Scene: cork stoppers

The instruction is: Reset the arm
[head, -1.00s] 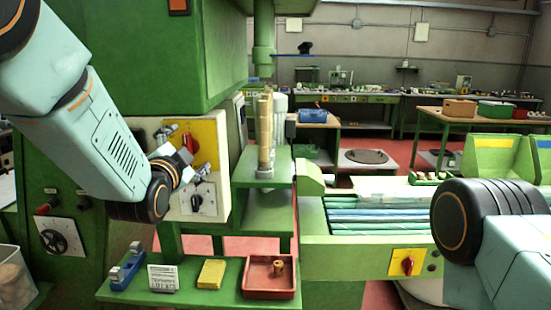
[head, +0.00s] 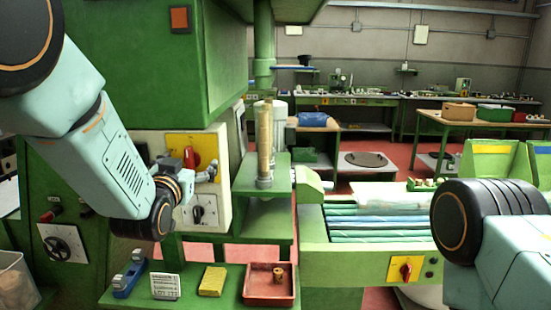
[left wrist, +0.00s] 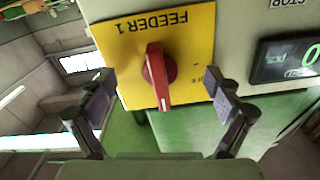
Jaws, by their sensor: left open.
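My left gripper (head: 190,172) is open and empty at the machine's control box, in front of the yellow plate (head: 182,142). The red rotary knob (head: 190,157) on that plate shows just behind the fingers. In the left wrist view the two open fingers (left wrist: 160,80) stand either side of the red knob (left wrist: 158,76) on the yellow "FEEDER 1" plate (left wrist: 195,30), with clear gaps and no visible contact. The knob's handle runs roughly up and down in that view. My right arm shows at the lower right of the head view, but its gripper is out of frame.
A black switch (head: 197,212) sits below the yellow plate. A cork stack (head: 265,140) stands upright to the right. A green shelf below holds a blue holder (head: 128,276), a white card (head: 165,287), a yellow sponge (head: 212,281) and a red tray (head: 258,299) with a cork.

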